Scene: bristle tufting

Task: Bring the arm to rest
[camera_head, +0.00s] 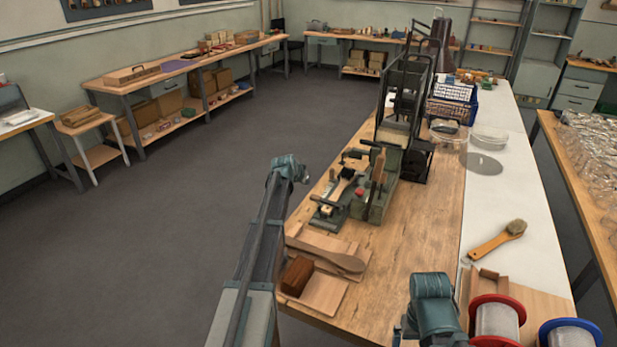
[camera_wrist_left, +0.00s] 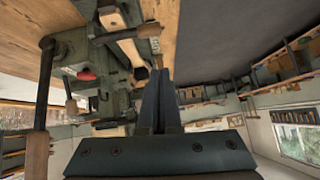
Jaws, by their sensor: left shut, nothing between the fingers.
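My left arm (camera_head: 262,232) reaches in from the lower left over the floor, beside the left edge of the workbench (camera_head: 425,235). Its teal wrist (camera_head: 287,168) is beyond the bench's near left corner, apart from the green machine. In the left wrist view my left gripper (camera_wrist_left: 160,78) has its fingers together with nothing between them. The green machine (camera_wrist_left: 85,62) with wooden handles shows to its left in that view. A teal joint of my right arm (camera_head: 432,303) shows at the bottom of the head view; the right gripper is out of sight.
The green machine (camera_head: 378,198) stands on the bench's left side. A wooden spoon (camera_head: 328,252) and dark block (camera_head: 297,275) lie nearer. A brush (camera_head: 498,238) lies on the white strip. Red (camera_head: 497,320) and blue (camera_head: 570,333) spools stand near right. The floor left is clear.

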